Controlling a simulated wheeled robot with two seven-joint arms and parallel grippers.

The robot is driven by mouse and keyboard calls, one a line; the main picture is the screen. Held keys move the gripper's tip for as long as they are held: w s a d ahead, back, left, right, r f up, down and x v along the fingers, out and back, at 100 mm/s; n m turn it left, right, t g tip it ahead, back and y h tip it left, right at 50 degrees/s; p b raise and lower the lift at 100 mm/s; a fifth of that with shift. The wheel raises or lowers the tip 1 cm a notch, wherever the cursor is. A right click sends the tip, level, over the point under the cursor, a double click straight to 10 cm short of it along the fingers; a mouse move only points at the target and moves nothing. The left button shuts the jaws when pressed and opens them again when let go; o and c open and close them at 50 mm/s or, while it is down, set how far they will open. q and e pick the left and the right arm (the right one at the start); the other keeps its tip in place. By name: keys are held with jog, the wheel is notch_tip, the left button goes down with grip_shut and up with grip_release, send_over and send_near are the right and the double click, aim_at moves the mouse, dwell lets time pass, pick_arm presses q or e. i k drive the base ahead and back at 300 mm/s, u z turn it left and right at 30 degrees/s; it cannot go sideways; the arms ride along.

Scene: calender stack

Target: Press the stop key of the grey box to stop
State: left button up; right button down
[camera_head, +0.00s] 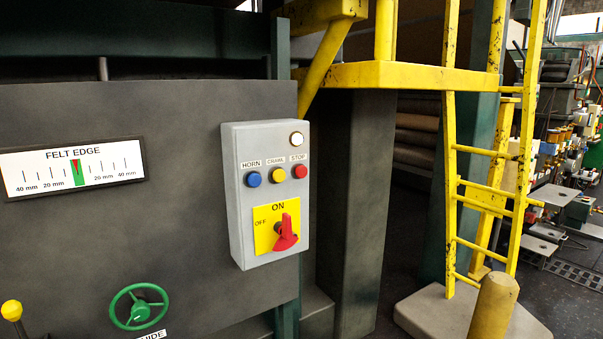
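The grey box (241,228) is mounted on the dark panel in the middle of the head view. Its red stop key (300,171) is the rightmost of three round keys, under a "STOP" label. To its left are the yellow crawl key (278,175) and the blue horn key (254,179). A pale round lamp (296,139) sits above the stop key. Below, a red rotary switch (286,232) sits on a yellow plate marked "ON" and "OFF". Neither gripper is in view.
A felt edge gauge (75,168), a green handwheel (138,307) and a yellow-knobbed lever (12,311) are on or by the dark panel (190,220) to the left. A yellow ladder (487,152) and a yellow post (493,307) stand at the right. The space before the box looks clear.

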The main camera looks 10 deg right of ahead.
aim_at(300, 171)
jog(key=u, duration=0.65)
jog(key=i, duration=1)
jog(key=z, duration=1.05)
